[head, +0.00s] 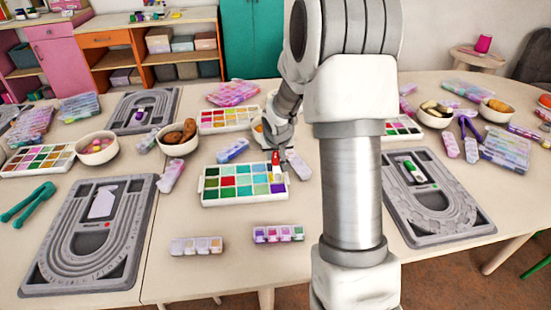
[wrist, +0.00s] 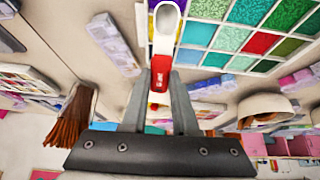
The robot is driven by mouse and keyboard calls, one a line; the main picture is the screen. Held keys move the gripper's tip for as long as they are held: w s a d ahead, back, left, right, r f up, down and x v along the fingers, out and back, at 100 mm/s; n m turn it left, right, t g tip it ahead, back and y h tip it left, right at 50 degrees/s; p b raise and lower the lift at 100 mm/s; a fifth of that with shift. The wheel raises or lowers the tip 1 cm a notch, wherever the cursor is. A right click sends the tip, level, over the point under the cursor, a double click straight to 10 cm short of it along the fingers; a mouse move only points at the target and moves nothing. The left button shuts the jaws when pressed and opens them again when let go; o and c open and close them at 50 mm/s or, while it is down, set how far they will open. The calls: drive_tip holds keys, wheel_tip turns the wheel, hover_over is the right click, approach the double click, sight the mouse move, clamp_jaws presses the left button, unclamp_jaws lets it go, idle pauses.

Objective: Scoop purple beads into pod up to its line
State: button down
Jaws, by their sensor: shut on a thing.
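My gripper (head: 277,150) is shut on a small scoop (wrist: 164,28) by its red handle; it also shows in the wrist view (wrist: 160,88). The scoop's white bowl looks empty. In the head view the scoop (head: 276,164) is at the right back part of a white bead tray (head: 241,201). Purple beads (head: 277,188) fill the tray's front right compartment, just in front of the scoop. A strip of small pods (head: 278,234) lies in front of the tray, with purple at its left end. A paler pod strip (head: 196,245) lies to its left. I cannot make out any fill line.
Grey bead boards lie at left (head: 62,280) and right (head: 432,235). Bowls (head: 176,147) and another bead tray (head: 229,118) stand behind. A blue box (head: 232,151) and a pink box (head: 171,177) lie near the tray. The table between the pod strips and the front edge is clear.

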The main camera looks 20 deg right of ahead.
sight(275, 166)
drive_tip(key=shift+s+f+t+b, duration=0.25)
drive_tip(key=shift+f+b, duration=0.2)
drive_tip(key=shift+b, duration=1)
drive_tip(key=shift+s+a+f+b, duration=0.1)
drive_tip(key=shift+s+f+b, duration=0.05)
drive_tip(key=shift+f+b, duration=0.55)
drive_tip(key=shift+s+a+f+b, duration=0.1)
drive_tip(key=shift+s+f+b, duration=0.05)
drive_tip(key=shift+f+b, duration=0.5)
drive_tip(key=shift+a+r+p, duration=0.15)
drive_tip(key=shift+p, duration=0.4)
